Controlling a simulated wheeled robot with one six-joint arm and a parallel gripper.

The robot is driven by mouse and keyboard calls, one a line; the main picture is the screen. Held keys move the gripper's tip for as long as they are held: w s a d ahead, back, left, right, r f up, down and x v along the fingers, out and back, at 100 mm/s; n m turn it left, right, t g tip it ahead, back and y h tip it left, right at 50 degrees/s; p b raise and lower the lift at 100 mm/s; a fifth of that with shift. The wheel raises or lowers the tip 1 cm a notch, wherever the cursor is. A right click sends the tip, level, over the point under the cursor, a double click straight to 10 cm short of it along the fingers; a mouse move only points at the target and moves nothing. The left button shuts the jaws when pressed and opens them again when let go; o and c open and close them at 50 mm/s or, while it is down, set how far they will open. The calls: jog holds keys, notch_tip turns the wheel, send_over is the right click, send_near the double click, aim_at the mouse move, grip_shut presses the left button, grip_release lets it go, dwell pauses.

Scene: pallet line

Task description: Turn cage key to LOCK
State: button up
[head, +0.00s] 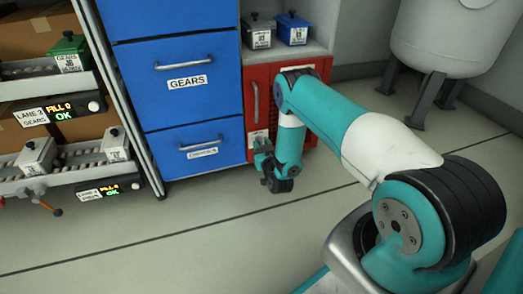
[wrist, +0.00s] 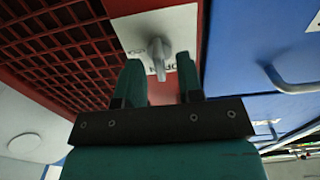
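The grey cage key (wrist: 157,56) sits on a white plate (wrist: 135,32) on the red cage (wrist: 60,45) in the wrist view. Its grip stands roughly upright in that picture. Dark lettering beside it is partly covered and I cannot read it surely. My gripper (wrist: 158,72) is open, with one teal finger on each side of the key's lower part. I see a gap to each finger. In the head view my gripper (head: 265,155) is low in front of the red cage (head: 258,90), and the key is not visible there.
Blue drawers (head: 185,82) with bar handles stand directly left of the cage. Small grey (head: 258,35) and blue (head: 292,30) bins sit on the shelf above. A rack (head: 75,175) stands at far left, a white tank (head: 440,35) at right. The floor between is clear.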

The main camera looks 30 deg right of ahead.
jog(key=shift+w, duration=0.2)
jog(key=shift+c, duration=0.2)
grip_shut()
jog(key=shift+r+m+p, duration=0.1)
jog(key=shift+m+p, duration=0.2)
jog(key=m+p, duration=0.3)
jog(key=m, duration=0.2)
jog(key=m+p, duration=0.4)
jog(key=m, duration=0.2)
jog(key=m+p, duration=0.4)
jog(key=m, duration=0.2)
jog(key=shift+s+d+f, duration=0.1)
jog(key=shift+d+f, duration=0.1)
jog(key=shift+f, duration=0.05)
jog(key=shift+m, duration=0.3)
